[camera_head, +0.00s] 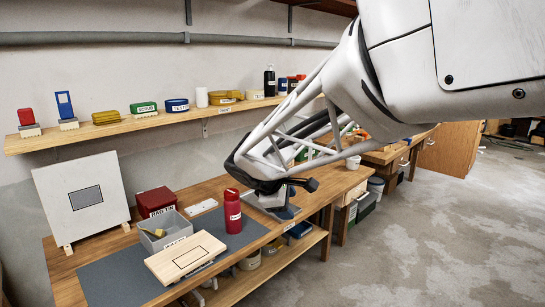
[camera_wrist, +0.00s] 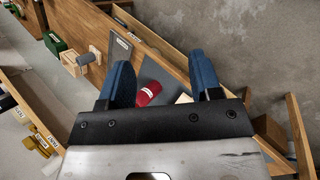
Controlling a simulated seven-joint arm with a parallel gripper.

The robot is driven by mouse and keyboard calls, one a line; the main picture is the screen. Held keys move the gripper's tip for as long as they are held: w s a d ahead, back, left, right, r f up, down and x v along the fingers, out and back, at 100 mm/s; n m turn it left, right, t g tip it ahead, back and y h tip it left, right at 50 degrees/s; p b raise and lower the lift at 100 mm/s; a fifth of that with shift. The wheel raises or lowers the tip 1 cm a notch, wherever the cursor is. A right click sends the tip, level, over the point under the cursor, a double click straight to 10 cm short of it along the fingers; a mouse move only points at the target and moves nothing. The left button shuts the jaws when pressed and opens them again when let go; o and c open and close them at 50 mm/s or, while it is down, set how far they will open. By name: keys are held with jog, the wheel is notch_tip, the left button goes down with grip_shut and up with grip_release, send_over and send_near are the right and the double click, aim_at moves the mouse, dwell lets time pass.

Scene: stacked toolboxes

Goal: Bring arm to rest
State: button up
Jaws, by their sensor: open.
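My gripper (camera_head: 289,208) hangs over the front edge of the workbench (camera_head: 75,262), right of a red bottle (camera_head: 233,214). The wrist view shows its two blue fingers (camera_wrist: 165,78) spread wide, with nothing held between them. In that view the red bottle (camera_wrist: 149,93) shows in the gap between the fingers, beyond them and apart. My arm reaches in from the upper right of the head view and hides part of the bench behind it.
A grey bin (camera_head: 160,241), a wooden board (camera_head: 205,246), a red box (camera_head: 154,199) and a white panel (camera_head: 110,180) stand on the bench. A wall shelf (camera_head: 100,131) with several items runs above. Concrete floor (camera_head: 430,240) lies open at right.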

jog(key=s+d+m+g+y, duration=0.1)
jog(key=s+d+m, duration=0.3)
jog(key=s+d, duration=0.3)
jog(key=s+d+m+g+y, duration=0.1)
jog(key=s+d+m, duration=0.35)
jog(key=s, duration=0.55)
jog(key=s+d+f+m+y, duration=0.1)
jog(key=s+f+m, duration=0.1)
jog(key=s, duration=0.5)
jog(key=s+d+f+m+y, duration=0.2)
jog(key=s+m, duration=0.3)
jog(key=s, duration=0.2)
jog(key=shift+s+d, duration=0.2)
jog(key=shift+s, duration=0.15)
